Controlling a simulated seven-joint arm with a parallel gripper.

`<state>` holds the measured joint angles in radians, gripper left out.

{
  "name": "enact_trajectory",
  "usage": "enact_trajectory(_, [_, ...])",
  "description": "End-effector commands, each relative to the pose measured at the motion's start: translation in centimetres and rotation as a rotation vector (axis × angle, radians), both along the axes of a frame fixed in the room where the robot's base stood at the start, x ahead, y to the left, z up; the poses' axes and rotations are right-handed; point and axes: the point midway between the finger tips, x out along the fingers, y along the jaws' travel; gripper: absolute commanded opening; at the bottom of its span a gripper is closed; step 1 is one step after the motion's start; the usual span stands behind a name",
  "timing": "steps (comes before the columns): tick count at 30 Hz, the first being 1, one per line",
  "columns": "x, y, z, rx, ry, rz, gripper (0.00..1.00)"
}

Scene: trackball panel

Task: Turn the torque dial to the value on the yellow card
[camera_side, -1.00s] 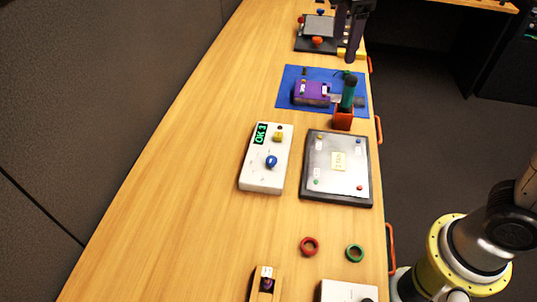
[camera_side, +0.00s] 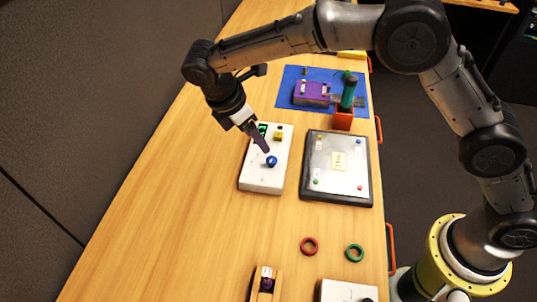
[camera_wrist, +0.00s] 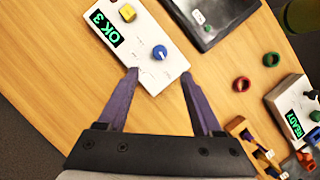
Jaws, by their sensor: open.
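A white box (camera_side: 262,178) on the bench carries a blue round dial (camera_side: 271,161) with a pale pointer mark, and a yellow knob (camera_side: 278,135). Its green display (camera_wrist: 106,29) reads "OK 3" in the wrist view. The lettering around the blue dial (camera_wrist: 159,52) is too small to read.
The grey board (camera_side: 318,191) has coloured pins at its corners. A red ring (camera_side: 309,246) and a green ring (camera_side: 355,253) lie in front. Behind are a blue mat (camera_side: 290,82), a purple block (camera_side: 311,93) and an orange holder (camera_side: 343,121). Bench left of the box is clear.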

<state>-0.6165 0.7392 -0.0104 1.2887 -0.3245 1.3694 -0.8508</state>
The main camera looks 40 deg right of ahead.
Motion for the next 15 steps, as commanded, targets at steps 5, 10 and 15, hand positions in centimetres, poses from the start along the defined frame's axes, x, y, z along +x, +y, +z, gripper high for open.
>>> enact_trajectory(5, [-0.1,-1.5,-3.5,-0.003,0.004,-0.002,0.67])
enact_trajectory(10, [-0.1,-2.7,-6.3,-0.002,0.004,-0.002,0.67])
enact_trajectory(15, [0.0,-3.5,-8.2,-0.001,0.001,-0.002,0.67])
